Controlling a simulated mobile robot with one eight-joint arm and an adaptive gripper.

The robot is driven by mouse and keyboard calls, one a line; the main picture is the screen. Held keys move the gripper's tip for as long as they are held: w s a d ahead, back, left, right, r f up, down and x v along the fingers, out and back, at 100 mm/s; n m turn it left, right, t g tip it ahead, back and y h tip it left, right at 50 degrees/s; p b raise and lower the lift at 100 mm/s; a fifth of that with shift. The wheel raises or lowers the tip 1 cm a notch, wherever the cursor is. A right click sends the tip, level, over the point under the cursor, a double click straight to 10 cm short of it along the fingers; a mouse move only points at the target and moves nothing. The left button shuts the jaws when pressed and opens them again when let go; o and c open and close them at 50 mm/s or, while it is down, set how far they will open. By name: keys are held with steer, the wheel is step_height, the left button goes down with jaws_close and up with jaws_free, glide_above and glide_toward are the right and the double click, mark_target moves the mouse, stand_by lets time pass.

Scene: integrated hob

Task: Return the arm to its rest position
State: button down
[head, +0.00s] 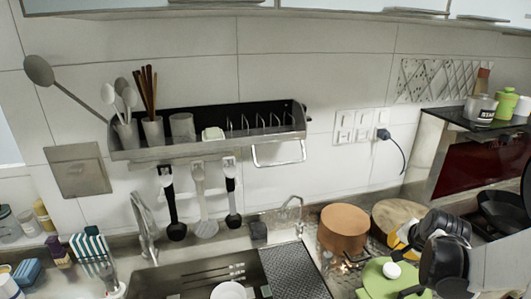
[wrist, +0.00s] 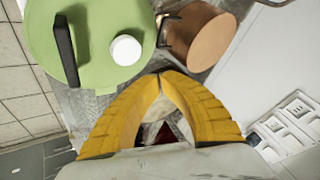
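My arm reaches in from the right of the head view, and my gripper (head: 404,232) is above the counter near the hob. In the wrist view the two yellow fingers of my gripper (wrist: 160,78) meet at their tips. Nothing shows held between the tips. A green round item (head: 378,277) with a white knob-like piece (head: 391,270) lies below and to the left of my gripper. In the wrist view the green item (wrist: 95,25) also has a black handle (wrist: 65,50), and the white piece (wrist: 126,50) is near its edge.
A copper-brown round pot (head: 343,228) and a tan round item (head: 395,218) stand behind the green item, close to my gripper. A dark oven (head: 480,160) is at the right. The sink (head: 190,275) and a wall rack (head: 210,135) are left.

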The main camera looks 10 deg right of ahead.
steer(key=s+a+r+n, duration=0.3)
steer(key=s+a+n, duration=0.1)
steer(key=a, duration=0.5)
steer(key=s+a+r+n+y, duration=0.1)
steer(key=s+a+r+n, duration=0.2)
steer(key=a, duration=0.7)
steer(key=s+a+r+n+y, duration=0.1)
steer(key=s+a+r+n, duration=0.2)
steer(key=a, duration=0.7)
steer(key=s+n, duration=0.2)
steer(key=s, duration=0.1)
steer(key=shift+r+n, duration=0.35)
steer(key=shift+n, duration=0.05)
steer(key=shift+a, duration=0.1)
